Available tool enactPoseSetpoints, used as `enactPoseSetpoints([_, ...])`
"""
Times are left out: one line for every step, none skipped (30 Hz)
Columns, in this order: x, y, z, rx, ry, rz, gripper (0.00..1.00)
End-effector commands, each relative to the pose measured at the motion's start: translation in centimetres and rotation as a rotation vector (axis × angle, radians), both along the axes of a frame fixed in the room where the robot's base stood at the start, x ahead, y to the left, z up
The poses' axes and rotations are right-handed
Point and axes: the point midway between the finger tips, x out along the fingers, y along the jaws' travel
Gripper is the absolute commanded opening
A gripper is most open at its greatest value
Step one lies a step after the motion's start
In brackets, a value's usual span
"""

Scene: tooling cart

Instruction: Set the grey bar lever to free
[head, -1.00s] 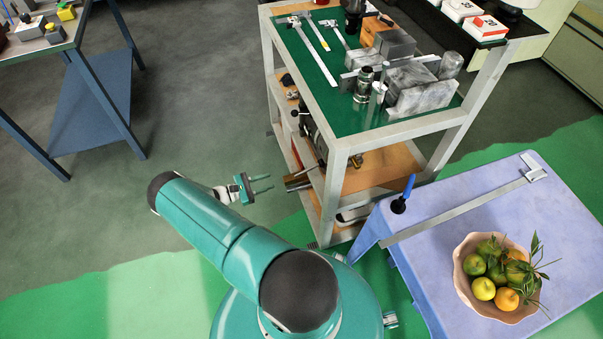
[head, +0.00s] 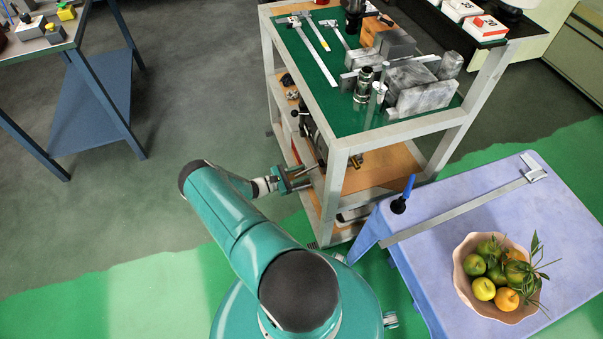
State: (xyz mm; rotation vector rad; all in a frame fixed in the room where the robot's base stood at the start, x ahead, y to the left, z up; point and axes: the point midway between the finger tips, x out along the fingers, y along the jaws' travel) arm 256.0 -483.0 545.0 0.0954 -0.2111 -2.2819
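A thin grey bar (head: 306,170), which looks like the lever, sticks out from the left side of the tooling cart at middle-shelf height. It comes from a dark device (head: 308,122) that is partly hidden behind the cart frame. My gripper (head: 309,179) is at this side of the cart, with its fingers pointing right toward the shelf. The two fingers are apart, and the bar shows close to the upper one. I cannot tell whether they touch it or whether it lies between them. The lever's markings are too small to see.
The cart's pale frame post (head: 335,195) stands just right of my gripper. Metal blocks and calipers lie on its green top (head: 350,118). A blue-covered table (head: 435,200) with a fruit bowl (head: 466,285) is at the right.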

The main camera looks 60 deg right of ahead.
Motion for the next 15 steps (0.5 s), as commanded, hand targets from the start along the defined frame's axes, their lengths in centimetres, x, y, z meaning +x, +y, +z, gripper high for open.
enactPoseSetpoints([-0.21, -0.21, -0.01, 0.0, 0.0, 0.0, 0.33])
enactPoseSetpoints([-0.27, -0.3, -0.02, 0.001, -0.001, 0.0, 0.33])
enactPoseSetpoints([-0.32, -0.37, -0.02, 0.001, -0.001, 0.001, 0.33])
enactPoseSetpoints([-0.34, -0.39, -0.02, 0.001, -0.001, 0.001, 0.33])
enactPoseSetpoints([-0.35, -0.4, -0.02, 0.001, -0.001, 0.001, 0.33])
enactPoseSetpoints([-0.35, -0.42, -0.02, 0.001, -0.001, 0.001, 0.33])
enactPoseSetpoints([-0.34, -0.41, -0.02, 0.001, -0.001, 0.001, 0.33])
enactPoseSetpoints([-0.33, -0.4, -0.02, 0.001, -0.001, 0.001, 0.33])
enactPoseSetpoints([-0.33, -0.4, -0.01, 0.001, -0.001, 0.001, 0.33])
enactPoseSetpoints([-0.33, -0.4, -0.01, 0.001, -0.001, 0.001, 0.33])
enactPoseSetpoints([-0.33, -0.39, -0.01, 0.001, -0.001, 0.001, 0.27])
enactPoseSetpoints([-0.33, -0.39, -0.01, 0.001, -0.001, 0.001, 0.19])
enactPoseSetpoints([-0.33, -0.39, -0.01, 0.001, -0.001, 0.001, 0.13])
enactPoseSetpoints([-0.32, -0.38, -0.01, 0.001, -0.001, 0.001, 0.07])
enactPoseSetpoints([-0.32, -0.38, -0.01, 0.001, -0.001, 0.001, 0.0])
